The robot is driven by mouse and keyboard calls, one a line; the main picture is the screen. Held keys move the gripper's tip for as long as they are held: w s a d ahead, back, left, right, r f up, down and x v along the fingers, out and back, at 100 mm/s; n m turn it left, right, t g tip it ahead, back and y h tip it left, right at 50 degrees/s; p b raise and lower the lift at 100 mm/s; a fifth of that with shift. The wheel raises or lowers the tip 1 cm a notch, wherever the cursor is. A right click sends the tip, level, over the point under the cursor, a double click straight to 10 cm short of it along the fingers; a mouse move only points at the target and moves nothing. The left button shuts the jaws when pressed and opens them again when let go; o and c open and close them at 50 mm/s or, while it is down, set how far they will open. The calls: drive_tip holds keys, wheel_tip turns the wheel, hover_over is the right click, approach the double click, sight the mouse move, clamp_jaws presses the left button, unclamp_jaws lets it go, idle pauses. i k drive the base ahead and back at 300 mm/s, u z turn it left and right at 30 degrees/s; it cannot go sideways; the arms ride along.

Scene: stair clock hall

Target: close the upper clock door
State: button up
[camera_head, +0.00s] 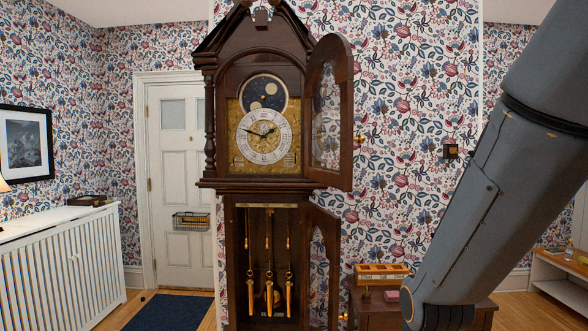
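A tall dark wooden clock (231,185) stands in the middle of the head view. Its upper door (331,115) is hinged on the right side and stands wide open, swung out toward me. It has an arched top, a glass pane and a small brass knob (359,139) on its outer edge. The white dial ring (264,136) and the moon disc above it are uncovered. The lower door (323,262) also stands open, showing brass weights. My arm crosses the right side of the view. My gripper is not in view.
A white radiator cover (62,262) is at left, and a blue mat (168,311) lies before the white door (181,185). A low white shelf (560,279) is at far right.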

sight(334, 49)
drive_tip(key=u, duration=0.8)
drive_tip(key=i, duration=1.65)
drive_tip(key=u, duration=2.05)
drive_tip(key=k, duration=1.85)
drive_tip(key=z, duration=0.25)
